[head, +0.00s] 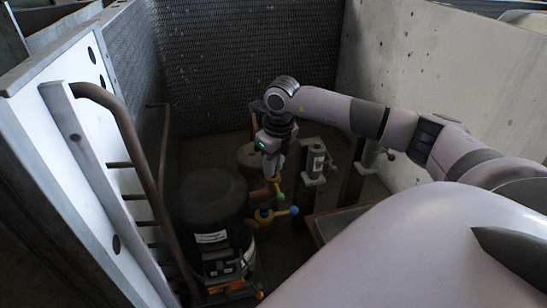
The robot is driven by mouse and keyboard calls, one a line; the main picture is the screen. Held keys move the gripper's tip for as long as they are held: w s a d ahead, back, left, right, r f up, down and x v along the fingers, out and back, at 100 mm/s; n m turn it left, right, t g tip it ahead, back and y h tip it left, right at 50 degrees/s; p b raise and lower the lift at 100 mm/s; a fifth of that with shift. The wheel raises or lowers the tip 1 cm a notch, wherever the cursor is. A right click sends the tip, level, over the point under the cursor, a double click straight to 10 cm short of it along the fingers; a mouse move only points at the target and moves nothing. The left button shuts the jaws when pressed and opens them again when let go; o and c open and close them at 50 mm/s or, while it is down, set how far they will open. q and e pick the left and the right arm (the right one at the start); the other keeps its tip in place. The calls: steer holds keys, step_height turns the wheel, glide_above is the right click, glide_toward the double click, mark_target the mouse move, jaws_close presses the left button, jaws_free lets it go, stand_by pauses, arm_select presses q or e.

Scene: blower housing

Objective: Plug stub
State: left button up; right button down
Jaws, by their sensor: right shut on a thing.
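My right gripper (272,172) reaches down from the end of my right arm, near the middle of the picture. It is shut on a small yellowish part (275,182), which is partly hidden by the fingers and too small to identify surely. Just below it is a copper-coloured pipe stub (258,195) beside the black compressor. I cannot tell whether the held part touches the stub. My left gripper is not in view.
The black compressor (212,205) stands left of the gripper. A brown bent pipe (125,135) runs along the white panel (60,95) at left. A grey cylinder on a post (315,160) stands just right of the gripper. Mesh and pale walls (425,70) enclose the space.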

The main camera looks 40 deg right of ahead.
stand_by(0.4)
steer(key=shift+c, duration=2.3)
jaws_free()
